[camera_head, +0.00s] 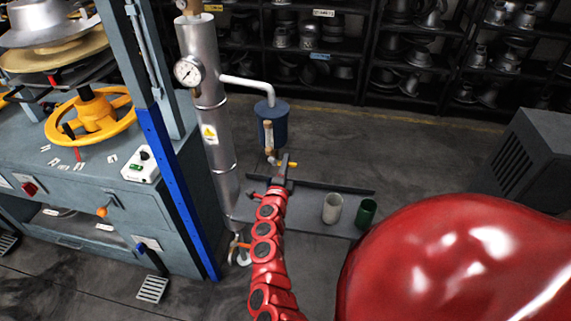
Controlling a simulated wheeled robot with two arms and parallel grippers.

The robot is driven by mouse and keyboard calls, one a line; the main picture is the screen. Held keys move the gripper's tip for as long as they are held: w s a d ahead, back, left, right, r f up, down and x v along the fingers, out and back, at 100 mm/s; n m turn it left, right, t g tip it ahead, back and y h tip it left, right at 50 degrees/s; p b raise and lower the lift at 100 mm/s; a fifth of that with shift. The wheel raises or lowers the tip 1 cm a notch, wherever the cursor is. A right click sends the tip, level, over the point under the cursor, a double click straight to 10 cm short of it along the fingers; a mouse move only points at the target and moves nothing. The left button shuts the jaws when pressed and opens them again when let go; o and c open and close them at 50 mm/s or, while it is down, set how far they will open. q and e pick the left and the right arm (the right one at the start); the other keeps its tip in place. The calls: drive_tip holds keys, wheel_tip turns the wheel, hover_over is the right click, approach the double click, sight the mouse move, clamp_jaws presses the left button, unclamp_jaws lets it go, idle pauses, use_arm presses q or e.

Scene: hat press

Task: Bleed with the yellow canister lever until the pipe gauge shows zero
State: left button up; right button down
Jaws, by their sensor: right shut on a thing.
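A tall silver pipe (208,125) carries a round white gauge (187,71) near its top. The gauge's needle is too small to read. A thin white pipe runs from the silver pipe to a blue canister (272,127). A small yellow lever (289,164) shows just below the canister. My right gripper (283,166) is at this lever and shut on it, with only the lever's yellow end showing past the fingers. The red arm partly hides the area beneath the canister. My left gripper is not in view.
The blue-grey press with a yellow handwheel (100,117) stands at the left, its blue post (178,190) close to the pipe. Shelves of metal forms line the back; a grey cabinet (530,160) is at right.

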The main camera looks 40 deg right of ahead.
drive_tip(key=c, duration=0.8)
unclamp_jaws()
drive_tip(key=shift+o, duration=0.2)
drive_tip(key=shift+a, duration=0.1)
drive_tip(key=b+v, duration=0.3)
drive_tip(key=v, duration=1.4)
drive_tip(key=shift+s, duration=0.25)
